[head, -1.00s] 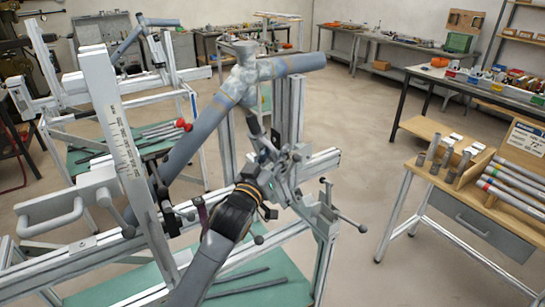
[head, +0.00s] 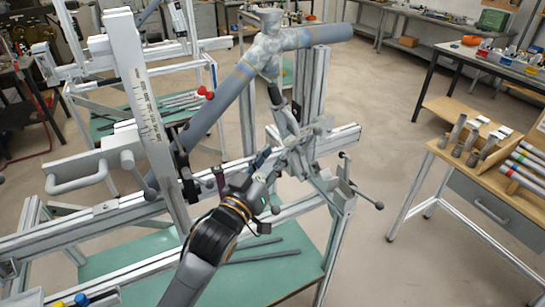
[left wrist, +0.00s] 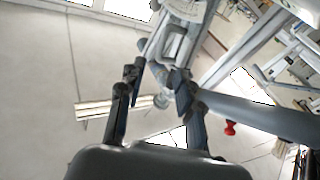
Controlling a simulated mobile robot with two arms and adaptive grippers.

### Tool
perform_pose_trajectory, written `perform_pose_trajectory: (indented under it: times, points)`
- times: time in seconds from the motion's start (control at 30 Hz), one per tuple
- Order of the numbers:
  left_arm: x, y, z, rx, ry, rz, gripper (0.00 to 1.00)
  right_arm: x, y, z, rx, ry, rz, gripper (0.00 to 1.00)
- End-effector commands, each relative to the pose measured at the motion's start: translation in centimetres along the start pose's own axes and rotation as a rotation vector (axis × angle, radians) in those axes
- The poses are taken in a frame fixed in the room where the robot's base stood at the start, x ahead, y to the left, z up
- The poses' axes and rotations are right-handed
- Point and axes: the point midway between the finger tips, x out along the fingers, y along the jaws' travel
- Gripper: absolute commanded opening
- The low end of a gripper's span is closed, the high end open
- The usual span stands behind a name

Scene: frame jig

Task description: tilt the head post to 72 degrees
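A pale post with a printed scale (head: 145,110) leans slightly at the left of the jig in the head view. A grey sloping post (head: 283,112) with a clamp and lever fittings (head: 310,150) stands right of it; I cannot tell for sure which is the head post. My left gripper (head: 270,167) is beside these fittings, on their left. In the left wrist view its two dark fingers (left wrist: 158,95) are apart with nothing held, and a grey fitting (left wrist: 175,42) shows beyond them. My right gripper is not in view.
A blue-grey tube (head: 225,100) crosses above my left gripper, and silver rails (head: 330,140) run behind it. A lever with a dark knob (head: 379,205) sticks out at right. A wooden bench (head: 440,112) with tubes stands further right, beyond open floor.

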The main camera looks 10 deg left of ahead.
Motion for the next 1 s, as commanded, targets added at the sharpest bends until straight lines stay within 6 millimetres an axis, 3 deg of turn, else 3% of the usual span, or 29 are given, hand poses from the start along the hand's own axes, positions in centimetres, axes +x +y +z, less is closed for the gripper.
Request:
perform_pose_trajectory:
  times: [0.1, 0.2, 0.3, 0.5, 0.6, 0.7, 0.87, 1.0]
  points:
    - [0.0, 0.0, 0.0, 0.000, 0.000, 0.000, 0.35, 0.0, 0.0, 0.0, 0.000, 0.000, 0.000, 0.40]
    - [0.1, -0.3, 0.0, -0.033, 0.005, -0.006, 0.14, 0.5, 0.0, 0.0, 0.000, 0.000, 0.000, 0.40]
    - [0.6, -1.6, -0.5, -0.217, 0.029, -0.028, 0.00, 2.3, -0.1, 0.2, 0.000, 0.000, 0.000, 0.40]
    - [1.1, -5.3, -2.7, -0.928, 0.108, -0.029, 0.00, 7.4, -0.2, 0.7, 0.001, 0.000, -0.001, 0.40]
    - [0.8, -6.3, -3.6, -1.240, 0.127, 0.009, 0.00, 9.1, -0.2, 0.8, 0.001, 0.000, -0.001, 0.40]
    - [0.5, -6.7, -4.4, -1.447, 0.132, 0.047, 0.00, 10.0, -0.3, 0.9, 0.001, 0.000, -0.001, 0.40]
    - [0.9, -6.8, -5.3, -1.563, 0.129, 0.072, 0.00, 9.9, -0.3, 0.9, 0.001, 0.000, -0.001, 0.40]
    - [2.8, -6.8, -5.7, -1.562, 0.127, 0.070, 0.00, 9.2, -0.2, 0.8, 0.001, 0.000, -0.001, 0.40]
